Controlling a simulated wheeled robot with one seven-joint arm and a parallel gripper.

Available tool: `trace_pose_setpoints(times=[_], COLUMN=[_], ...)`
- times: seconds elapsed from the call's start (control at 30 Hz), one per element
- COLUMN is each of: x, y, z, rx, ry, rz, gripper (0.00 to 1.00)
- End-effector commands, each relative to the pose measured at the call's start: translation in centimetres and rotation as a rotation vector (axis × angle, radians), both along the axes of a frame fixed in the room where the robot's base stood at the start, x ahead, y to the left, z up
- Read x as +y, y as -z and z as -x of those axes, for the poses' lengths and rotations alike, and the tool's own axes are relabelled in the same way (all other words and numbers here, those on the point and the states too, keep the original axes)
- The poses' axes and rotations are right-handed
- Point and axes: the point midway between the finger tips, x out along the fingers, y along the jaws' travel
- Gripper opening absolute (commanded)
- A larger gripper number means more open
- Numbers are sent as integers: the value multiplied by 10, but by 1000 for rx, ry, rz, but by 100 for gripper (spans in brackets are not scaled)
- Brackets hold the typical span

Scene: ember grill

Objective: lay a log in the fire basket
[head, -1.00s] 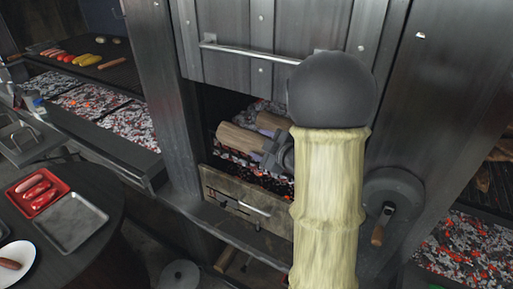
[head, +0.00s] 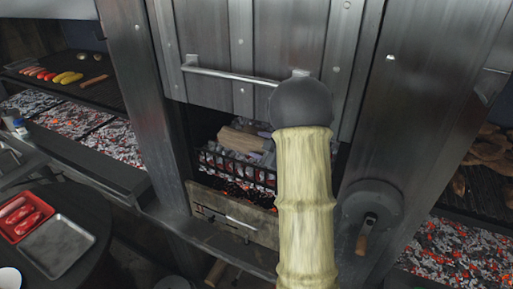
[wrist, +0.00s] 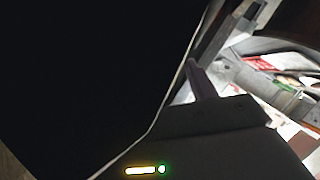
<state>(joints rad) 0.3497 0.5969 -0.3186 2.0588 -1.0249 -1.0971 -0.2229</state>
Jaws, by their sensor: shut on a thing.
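The black-barred fire basket (head: 236,168) stands in the open firebox over glowing embers. A brown split log (head: 243,139) shows at the basket's top, with more wood partly hidden behind it. In the head view my pale, ringed arm with its black joint covers the firebox's right side and hides my gripper. In the wrist view the dark body of my gripper (wrist: 215,125) shows with a lit strip. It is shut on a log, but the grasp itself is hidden. A large black shape fills the left of that view; I cannot tell what it is.
A raised metal door with a bar handle (head: 232,76) hangs above the opening. A low front panel (head: 235,214) stands below it. A wood-handled crank (head: 366,232) is at right. A red sausage tray (head: 24,217) and grey tray (head: 58,246) are at left.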

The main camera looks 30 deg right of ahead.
Motion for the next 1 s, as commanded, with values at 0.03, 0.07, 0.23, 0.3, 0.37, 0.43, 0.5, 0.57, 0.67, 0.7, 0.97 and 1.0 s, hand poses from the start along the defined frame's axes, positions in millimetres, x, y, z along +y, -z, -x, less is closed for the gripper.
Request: trace_pose_setpoints(times=[0.03,0.07,0.23,0.3,0.37,0.43,0.5,0.57,0.67,0.7,0.97,1.0], x=[-2,-4,-12,-15,-18,-21,-24,-25,-27,-28,-28,-28], y=[8,11,24,30,34,40,44,46,49,49,49,49], z=[-2,-3,-10,-12,-15,-17,-19,-21,-23,-23,-23,-23], rx=[-2,-3,-3,-2,-3,-2,-3,-3,-3,-2,-2,-2], ry=[-1,-2,-2,-1,-1,-1,-2,-2,-2,-2,-3,-3], rz=[0,0,1,1,1,1,1,1,0,0,1,1], gripper=[0,0,0,0,0,0,0,0,0,0,0,60])
